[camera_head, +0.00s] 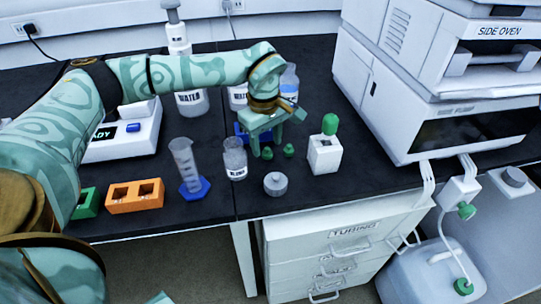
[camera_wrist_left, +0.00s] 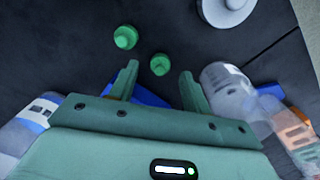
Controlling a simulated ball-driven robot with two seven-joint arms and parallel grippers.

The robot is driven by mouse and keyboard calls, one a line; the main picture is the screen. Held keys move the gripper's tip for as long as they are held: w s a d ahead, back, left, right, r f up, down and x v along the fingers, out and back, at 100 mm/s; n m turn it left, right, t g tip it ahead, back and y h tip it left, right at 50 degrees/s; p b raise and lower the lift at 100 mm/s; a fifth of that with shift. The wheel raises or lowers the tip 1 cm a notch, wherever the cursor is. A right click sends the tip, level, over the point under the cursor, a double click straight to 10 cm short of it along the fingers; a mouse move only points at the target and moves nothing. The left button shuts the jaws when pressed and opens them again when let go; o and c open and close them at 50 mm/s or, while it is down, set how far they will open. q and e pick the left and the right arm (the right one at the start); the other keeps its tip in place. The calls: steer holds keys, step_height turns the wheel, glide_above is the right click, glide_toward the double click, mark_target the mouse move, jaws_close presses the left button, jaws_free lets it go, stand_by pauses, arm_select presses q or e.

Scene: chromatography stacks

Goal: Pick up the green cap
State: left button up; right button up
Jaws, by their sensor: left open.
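Two small green caps lie on the dark bench. One green cap (camera_head: 267,153) is just below my left gripper (camera_head: 265,139); the other (camera_head: 289,150) is slightly to its right. In the left wrist view, the nearer cap (camera_wrist_left: 160,64) shows between the open fingertips, around their tip line, and the other cap (camera_wrist_left: 125,37) lies outside them, up and left. My left gripper is open and points down, with nothing held. Whether its fingers touch the nearer cap is not clear. My right gripper is not seen.
A glass beaker (camera_head: 235,160) stands close left of the gripper, and a round grey lidded piece (camera_head: 275,183) in front. A blue object (camera_head: 242,133) is partly hidden behind it. A graduated cylinder (camera_head: 187,165) and orange block (camera_head: 135,196) are left.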

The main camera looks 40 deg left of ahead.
arm_select(q)
step_height(320, 180, down, 2)
steer(key=shift+w+f+b, duration=0.15)
steer(key=shift+f+b, duration=0.05)
steer(key=shift+b, duration=0.1)
steer(key=shift+r, duration=0.2)
steer(key=c, duration=1)
